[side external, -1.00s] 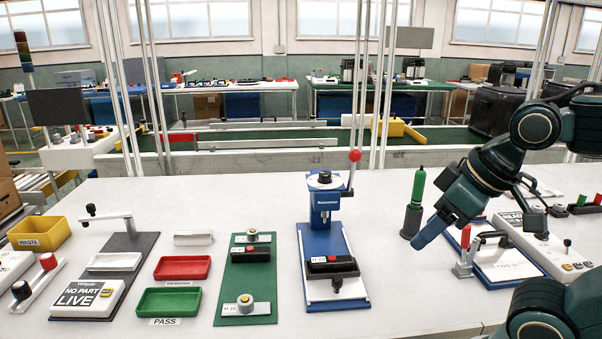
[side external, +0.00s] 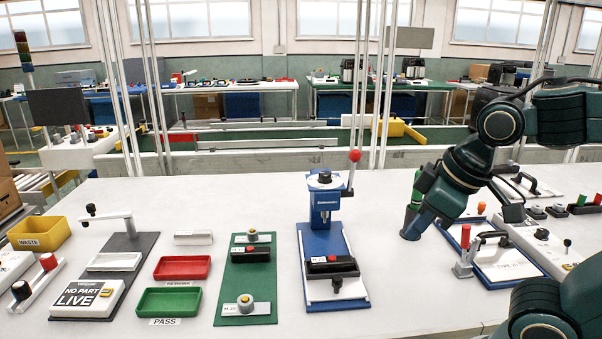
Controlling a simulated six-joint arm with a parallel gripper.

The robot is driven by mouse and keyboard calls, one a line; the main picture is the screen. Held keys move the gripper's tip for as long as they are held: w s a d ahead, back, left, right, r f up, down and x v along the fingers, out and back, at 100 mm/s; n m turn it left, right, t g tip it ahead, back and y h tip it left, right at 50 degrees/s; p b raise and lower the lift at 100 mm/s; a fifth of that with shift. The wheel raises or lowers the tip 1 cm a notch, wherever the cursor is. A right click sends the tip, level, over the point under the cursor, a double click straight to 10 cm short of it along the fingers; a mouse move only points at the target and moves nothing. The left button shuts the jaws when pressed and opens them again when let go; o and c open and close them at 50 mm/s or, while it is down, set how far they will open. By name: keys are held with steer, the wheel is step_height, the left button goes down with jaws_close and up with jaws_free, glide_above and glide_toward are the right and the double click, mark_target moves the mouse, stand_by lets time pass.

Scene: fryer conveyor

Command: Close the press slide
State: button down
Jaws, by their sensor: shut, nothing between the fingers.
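The blue press (side external: 325,200) stands upright on its blue base, with a red-knobbed lever (side external: 353,172) at its right. The press slide (side external: 332,266), a black block with a dark knob at its front, sits on the white plate toward the front of the base. It is forward of the press column, not under it.
A green fixture board (side external: 247,280) lies left of the press, then red (side external: 182,268) and green (side external: 168,302) trays. A red-handled clamp fixture (side external: 466,250) is right of my gripper. The table between press and gripper is clear.

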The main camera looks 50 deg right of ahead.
steer(key=w+a+f+n+g+h, duration=0.1)
steer(key=w+a+f+n+h, duration=0.3)
steer(key=n, duration=0.6)
steer(key=w+a+f+n+h, duration=0.4)
steer(key=w+a+f+n, duration=0.3)
steer(key=f+n, duration=0.3)
steer(key=shift+w+f+g, duration=0.4)
steer(key=shift+f, duration=0.3)
steer(key=shift+d+f, duration=0.1)
steer(key=shift+d, duration=0.05)
glide_toward(335, 288)
step_height(335, 288, down, 4)
steer(key=shift+s, duration=0.1)
steer(key=shift+w+d+f, duration=0.1)
steer(key=shift+w+d, duration=0.15)
steer(key=shift+d, duration=0.35)
steer(key=shift+w+d+f, duration=0.1)
steer(key=shift+w+d, duration=0.15)
steer(key=shift+d, duration=0.3)
steer(key=shift+w+d+r, duration=0.1)
steer(key=shift+w+d, duration=0.15)
steer(key=shift+d, duration=0.5)
